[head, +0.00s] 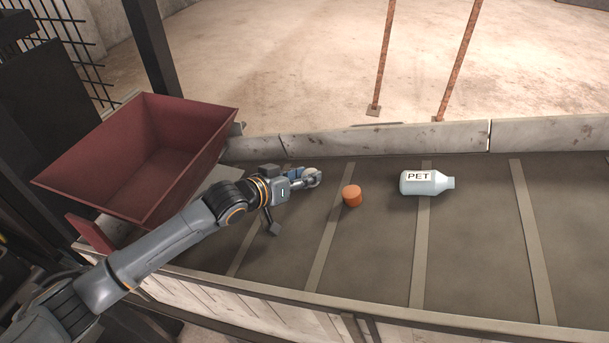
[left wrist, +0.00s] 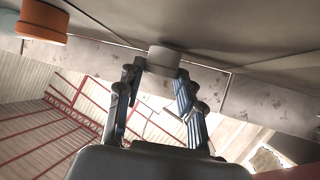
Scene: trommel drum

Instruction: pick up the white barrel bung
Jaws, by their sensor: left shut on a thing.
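The white barrel bung (left wrist: 164,58) shows in the left wrist view as a short pale cylinder between the fingertips of my left gripper (left wrist: 160,74). The fingers are shut on its two sides. It is close to the dark belt surface; I cannot tell whether it touches it. In the head view my left gripper (head: 313,177) is low over the belt, left of the orange cap, and its fingers mostly hide the bung. My right gripper is in neither view.
An orange cap (head: 352,196) stands on the conveyor belt (head: 385,235) just right of my left gripper. A pale bottle marked PET (head: 420,183) lies farther right. A red hopper (head: 150,160) stands at the left beside my arm. A low wall (head: 400,138) edges the belt's far side.

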